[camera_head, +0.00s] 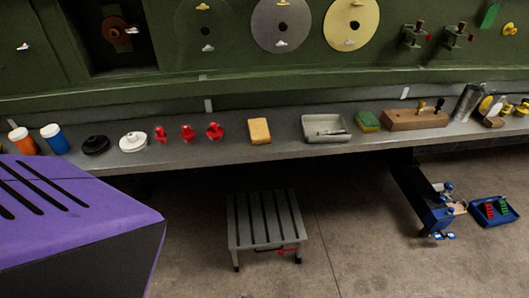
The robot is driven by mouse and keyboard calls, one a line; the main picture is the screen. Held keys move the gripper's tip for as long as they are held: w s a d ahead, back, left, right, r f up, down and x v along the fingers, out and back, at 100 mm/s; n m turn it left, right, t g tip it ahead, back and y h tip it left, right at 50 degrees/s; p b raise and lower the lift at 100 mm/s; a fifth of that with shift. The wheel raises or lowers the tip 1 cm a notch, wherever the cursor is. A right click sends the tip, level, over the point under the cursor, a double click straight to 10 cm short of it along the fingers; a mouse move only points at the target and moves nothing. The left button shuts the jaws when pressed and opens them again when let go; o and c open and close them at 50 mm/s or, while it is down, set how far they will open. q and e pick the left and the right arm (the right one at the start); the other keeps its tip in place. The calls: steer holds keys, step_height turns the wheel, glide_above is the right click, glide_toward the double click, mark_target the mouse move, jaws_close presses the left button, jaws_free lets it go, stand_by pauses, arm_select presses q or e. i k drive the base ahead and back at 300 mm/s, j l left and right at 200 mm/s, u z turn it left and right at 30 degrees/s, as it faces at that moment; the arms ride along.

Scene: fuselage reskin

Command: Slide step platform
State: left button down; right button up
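A low grey step platform (266,219) stands on the floor at the lower middle, partly under the front edge of the workbench. Its top has several dark lengthwise strips. A red piece (287,251) shows on a dark bar at its near side, and short dark-footed legs show below. Neither of my grippers is in view, and nothing is seen touching the platform.
A grey workbench (380,141) spans the view, holding discs, red clamps, sponges, a tray and a wooden block. A large purple, black-slotted body (75,225) fills the lower left. Floor right of the platform is clear.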

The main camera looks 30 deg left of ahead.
mark_target(256, 219)
steer(key=u, duration=1)
